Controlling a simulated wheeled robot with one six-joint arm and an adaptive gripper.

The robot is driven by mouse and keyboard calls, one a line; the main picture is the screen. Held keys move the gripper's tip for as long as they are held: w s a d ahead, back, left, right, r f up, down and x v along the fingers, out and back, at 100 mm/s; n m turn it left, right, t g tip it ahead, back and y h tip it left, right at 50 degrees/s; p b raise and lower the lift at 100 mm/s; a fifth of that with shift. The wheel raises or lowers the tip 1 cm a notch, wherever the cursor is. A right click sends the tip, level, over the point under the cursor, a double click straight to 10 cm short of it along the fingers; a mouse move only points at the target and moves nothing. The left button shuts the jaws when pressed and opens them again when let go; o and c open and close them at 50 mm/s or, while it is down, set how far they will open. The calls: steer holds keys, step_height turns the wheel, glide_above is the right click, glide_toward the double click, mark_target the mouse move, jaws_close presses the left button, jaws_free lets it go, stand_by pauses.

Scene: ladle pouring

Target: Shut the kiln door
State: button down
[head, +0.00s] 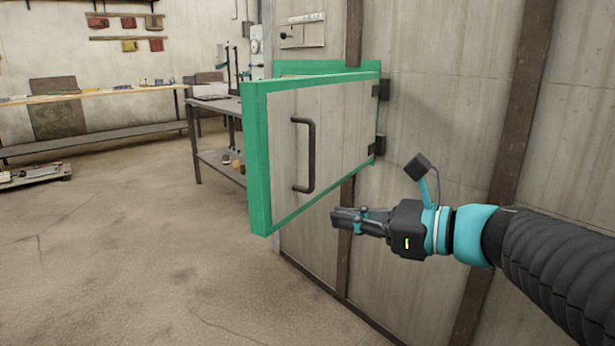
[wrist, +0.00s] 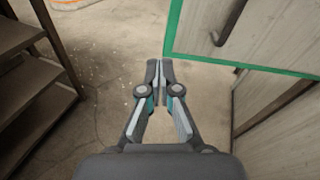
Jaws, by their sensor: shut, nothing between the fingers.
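The kiln door (head: 345,115) is a grey panel with a green edge and a dark vertical handle (head: 310,155). It stands wide open, swung out from the wall on dark hinges at its right side. In the wrist view the closed fingertips (wrist: 160,65) lie just left of the door's green lower corner, and the door (wrist: 270,35) fills the upper right. I cannot tell whether the fingers touch the door. The kiln opening is mostly hidden behind the door.
A dark metal table (head: 215,105) with a lower shelf stands left of the door. A long wooden bench (head: 95,95) runs along the back wall. The panelled wall (head: 440,100) is close at right.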

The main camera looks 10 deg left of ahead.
mark_target(267, 173)
steer(key=w+a+r, duration=0.1)
steer(key=w+a, duration=0.1)
steer(key=a, duration=0.2)
steer(key=w+a+r+m, duration=0.1)
steer(key=w+a, duration=0.2)
steer(key=a, duration=0.1)
steer(key=w+a+r+m+t+y, duration=0.1)
steer(key=w+a, duration=0.1)
steer(key=a, duration=0.2)
steer(key=shift+w+a+p, duration=0.3)
steer(key=shift+p, duration=0.1)
